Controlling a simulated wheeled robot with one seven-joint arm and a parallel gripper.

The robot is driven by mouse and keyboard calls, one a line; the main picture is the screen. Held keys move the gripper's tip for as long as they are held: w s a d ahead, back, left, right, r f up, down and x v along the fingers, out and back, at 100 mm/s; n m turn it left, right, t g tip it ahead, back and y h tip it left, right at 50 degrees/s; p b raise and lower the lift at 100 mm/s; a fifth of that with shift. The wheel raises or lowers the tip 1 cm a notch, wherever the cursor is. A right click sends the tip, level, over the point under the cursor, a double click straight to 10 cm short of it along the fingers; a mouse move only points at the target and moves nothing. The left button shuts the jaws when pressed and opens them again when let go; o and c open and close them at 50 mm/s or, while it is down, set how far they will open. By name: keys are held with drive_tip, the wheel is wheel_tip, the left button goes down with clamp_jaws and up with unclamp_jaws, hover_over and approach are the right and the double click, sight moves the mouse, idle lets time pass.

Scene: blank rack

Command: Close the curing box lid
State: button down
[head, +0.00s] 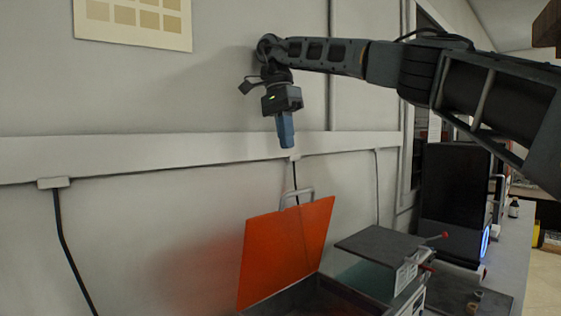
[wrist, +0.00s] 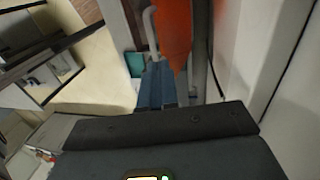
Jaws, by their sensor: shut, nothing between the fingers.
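The curing box (head: 318,296) is a dark open-topped box at the bottom of the head view. Its orange translucent lid (head: 286,250) stands raised, tilted steeply up near the wall. A grey handle (head: 297,196) sits on the lid's top edge. My gripper (head: 286,146) points down above the handle, apart from it, with its blue fingers together and empty. In the wrist view the blue fingers (wrist: 156,88) show beside the orange lid (wrist: 174,32), and part of the grey handle (wrist: 150,28) is beyond them. The box's inside is mostly hidden.
A grey-topped device with a red-knobbed lever (head: 378,245) stands right of the box. A black cabinet (head: 452,190) with a blue light is farther right. The wall with its pale rail (head: 180,153) runs close behind the lid. Open air surrounds my gripper.

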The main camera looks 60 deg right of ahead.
drive_tip(key=x, duration=0.9)
drive_tip(key=shift+f+p, duration=0.2)
drive_tip(key=shift+p, duration=0.1)
drive_tip(key=shift+s+f, duration=0.1)
